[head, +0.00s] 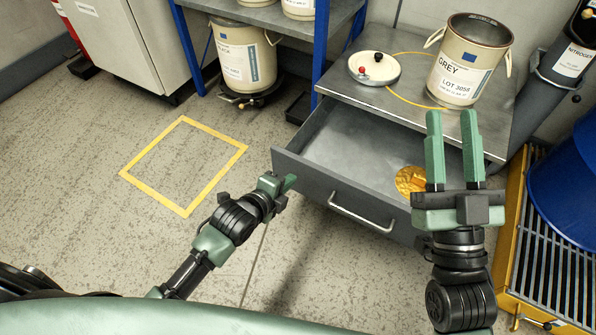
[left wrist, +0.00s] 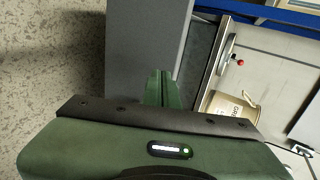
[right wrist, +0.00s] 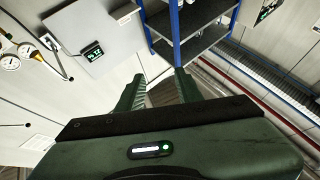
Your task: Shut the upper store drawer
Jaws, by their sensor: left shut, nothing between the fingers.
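The upper store drawer (head: 330,190) is pulled out from the grey cabinet (head: 420,95) in the head view. A bar handle (head: 362,213) is on its front, and a round golden thing (head: 410,180) lies inside. My left gripper (head: 290,182) is shut and empty beside the left end of the drawer front; I cannot tell if it touches. In the left wrist view its closed fingers (left wrist: 163,88) are in front of a grey panel (left wrist: 147,45), likely the drawer front. My right gripper (head: 454,150) is open and empty, its fingers pointing up, in front of the drawer's right side.
On the cabinet stand an open GREY pail (head: 468,60) and a round pale lid (head: 374,69) with red and black knobs. A blue drum (head: 565,180) on a yellow-edged grating (head: 545,250) is at right. The floor inside the yellow square (head: 184,165) is clear.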

